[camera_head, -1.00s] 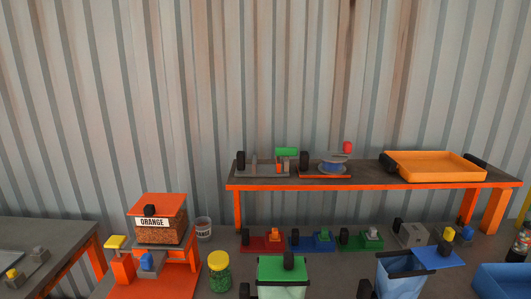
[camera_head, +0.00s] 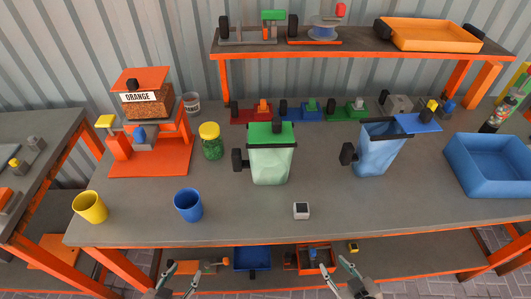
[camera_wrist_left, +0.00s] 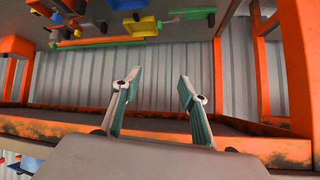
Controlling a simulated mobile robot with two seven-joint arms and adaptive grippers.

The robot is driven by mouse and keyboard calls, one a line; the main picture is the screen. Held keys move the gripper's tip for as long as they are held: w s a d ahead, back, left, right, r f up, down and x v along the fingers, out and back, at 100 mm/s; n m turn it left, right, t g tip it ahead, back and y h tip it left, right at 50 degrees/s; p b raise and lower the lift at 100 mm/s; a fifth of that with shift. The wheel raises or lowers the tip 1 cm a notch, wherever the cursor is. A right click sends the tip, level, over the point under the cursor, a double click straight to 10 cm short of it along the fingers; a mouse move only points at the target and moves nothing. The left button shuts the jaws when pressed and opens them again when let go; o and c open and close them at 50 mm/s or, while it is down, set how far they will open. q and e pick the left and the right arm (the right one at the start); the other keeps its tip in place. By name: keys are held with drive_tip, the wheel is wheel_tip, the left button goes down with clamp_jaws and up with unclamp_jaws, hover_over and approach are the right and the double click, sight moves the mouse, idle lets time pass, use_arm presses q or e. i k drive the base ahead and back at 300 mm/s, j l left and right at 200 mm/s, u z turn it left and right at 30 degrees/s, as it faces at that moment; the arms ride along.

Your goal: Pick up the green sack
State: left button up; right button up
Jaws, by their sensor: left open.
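The green sack (camera_head: 270,163) stands upright on the workbench near its middle in the head view. It is pale green and translucent, with a darker green lid and black grips on its top and left side. My left gripper (camera_head: 184,267) is low in the head view, in front of the bench and to the left of the sack. It is open and empty, its two fingers apart in the left wrist view (camera_wrist_left: 158,82). My right gripper (camera_head: 333,266) is also in front of the bench, to the right of the sack. Its fingers are apart with nothing between them.
A blue sack (camera_head: 375,153) stands right of the green one, with a blue tray (camera_head: 490,180) beyond. A blue cup (camera_head: 188,205), yellow cup (camera_head: 90,207) and small white block (camera_head: 301,211) are near the front.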

sight(270, 164)
drive_tip(key=k+l, duration=0.15)
drive_tip(key=l, duration=0.2)
drive_tip(key=k+l, duration=0.2)
drive_tip(key=l, duration=0.2)
drive_tip(key=k+l, duration=0.15)
drive_tip(key=l, duration=0.2)
drive_tip(key=l+u, duration=0.05)
